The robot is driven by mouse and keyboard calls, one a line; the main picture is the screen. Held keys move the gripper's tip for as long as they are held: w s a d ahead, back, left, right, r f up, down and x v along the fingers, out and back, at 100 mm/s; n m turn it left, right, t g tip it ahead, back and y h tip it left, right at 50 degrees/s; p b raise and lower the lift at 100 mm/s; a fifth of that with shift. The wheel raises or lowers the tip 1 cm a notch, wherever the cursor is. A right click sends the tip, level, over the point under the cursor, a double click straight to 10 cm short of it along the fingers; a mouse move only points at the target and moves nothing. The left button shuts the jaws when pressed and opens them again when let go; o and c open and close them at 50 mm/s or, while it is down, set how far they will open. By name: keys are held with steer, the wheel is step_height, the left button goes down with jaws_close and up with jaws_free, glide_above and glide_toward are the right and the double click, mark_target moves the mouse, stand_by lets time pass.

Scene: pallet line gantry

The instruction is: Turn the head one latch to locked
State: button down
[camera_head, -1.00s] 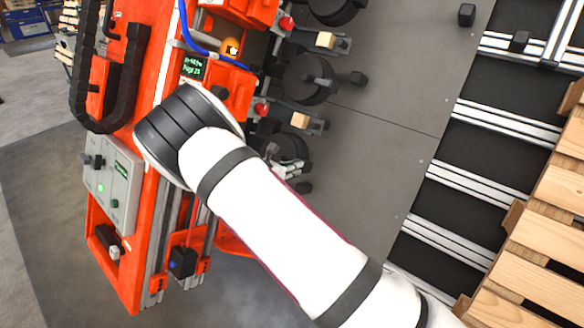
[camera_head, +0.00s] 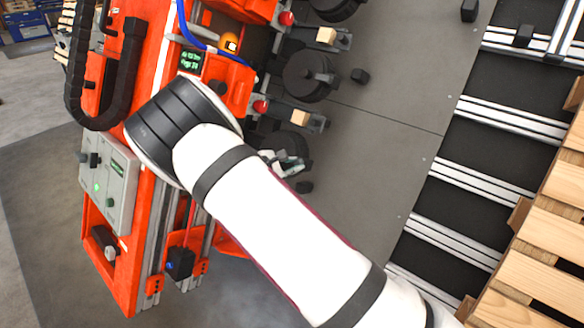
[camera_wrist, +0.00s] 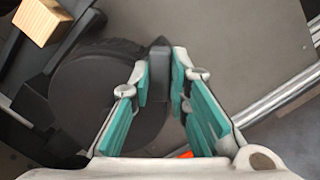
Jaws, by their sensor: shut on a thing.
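In the wrist view a dark bar-like latch handle (camera_wrist: 160,62) stands between the fingertips of my gripper (camera_wrist: 161,72). The teal-padded fingers are shut on it from both sides. A black round disc (camera_wrist: 85,105) lies beneath and to the left of the handle. In the head view my gripper (camera_head: 288,163) shows only in part beside my white arm, at the lowest of the black discs (camera_head: 291,139). My wrist hides much of that disc, and the latch is too covered there to read its angle. No head number is readable.
Other black discs with handles, including the middle one (camera_head: 308,76), line the orange gantry (camera_head: 122,262). Wooden blocks (camera_head: 300,117) on brackets sit close by. A grey control box (camera_head: 108,180) is at left.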

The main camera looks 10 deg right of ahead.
steer(key=m+b, duration=0.2)
steer(key=m, duration=0.3)
steer(key=shift+a+f+m, duration=0.1)
steer(key=shift+f+m, duration=0.05)
steer(key=shift+m, duration=0.25)
steer(key=shift+m+g+b, duration=0.4)
steer(key=shift+m+b, duration=1)
steer(key=shift+m, duration=0.6)
steer(key=c, duration=1.5)
jaws_free()
steer(key=v, duration=1.2)
steer(key=shift+r, duration=0.25)
